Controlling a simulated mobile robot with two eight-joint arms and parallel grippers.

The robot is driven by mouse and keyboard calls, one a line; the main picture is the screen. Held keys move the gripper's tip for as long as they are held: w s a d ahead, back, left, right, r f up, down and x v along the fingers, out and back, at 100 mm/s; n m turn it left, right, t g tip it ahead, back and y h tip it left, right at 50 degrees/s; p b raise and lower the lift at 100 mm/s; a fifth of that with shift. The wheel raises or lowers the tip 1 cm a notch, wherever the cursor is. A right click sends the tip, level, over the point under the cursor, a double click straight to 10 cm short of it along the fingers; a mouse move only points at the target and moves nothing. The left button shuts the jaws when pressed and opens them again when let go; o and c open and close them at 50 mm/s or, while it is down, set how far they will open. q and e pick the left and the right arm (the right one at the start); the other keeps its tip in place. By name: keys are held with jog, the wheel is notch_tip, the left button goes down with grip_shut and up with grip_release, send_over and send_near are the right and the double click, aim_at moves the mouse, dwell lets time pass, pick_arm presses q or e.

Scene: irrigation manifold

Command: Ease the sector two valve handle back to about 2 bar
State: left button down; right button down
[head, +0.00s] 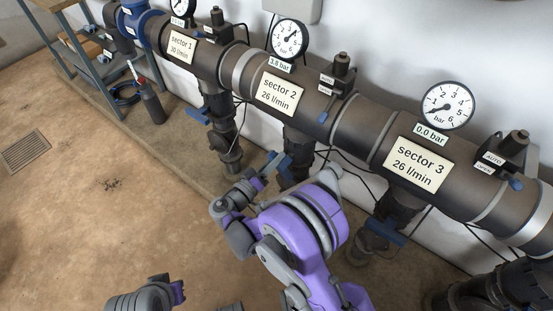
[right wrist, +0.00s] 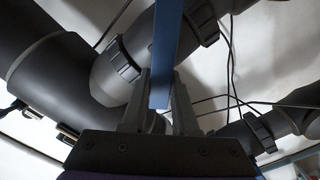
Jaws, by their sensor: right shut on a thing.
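The sector 2 pipe carries a sign (head: 278,93) reading 26 l/min. Its round gauge (head: 290,38) stands above a small plate (head: 280,64) that appears to read 3.8 bar. The blue valve handle (head: 276,163) is on the drop pipe below sector 2. My right gripper (head: 262,179) is at this handle, partly hidden by my purple wrist. In the right wrist view the handle (right wrist: 166,45) is a flat blue bar between the two fingers (right wrist: 162,95), which are shut on it. Part of my left arm shows at the bottom left; its gripper is not seen.
The sector 3 gauge (head: 447,105) reads 0.0 bar; its blue handle (head: 386,231) is to the right. The sector 1 handle (head: 196,115) is to the left. Thin black cables hang behind the pipes. A shelf rack (head: 72,50) stands at the upper left. The floor (head: 90,220) is mostly clear.

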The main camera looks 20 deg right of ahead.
jog(key=shift+w+a+f+n, duration=0.1)
jog(key=shift+f+n, duration=0.1)
jog(key=shift+n, duration=0.45)
jog(key=shift+f+n, duration=0.15)
jog(key=shift+n, duration=0.5)
jog(key=c, duration=0.7)
grip_release()
jog(key=p+v, duration=0.1)
jog(key=v, duration=0.9)
jog(key=shift+s+a, duration=0.25)
jog(key=shift+a, duration=0.1)
dwell(1.4)
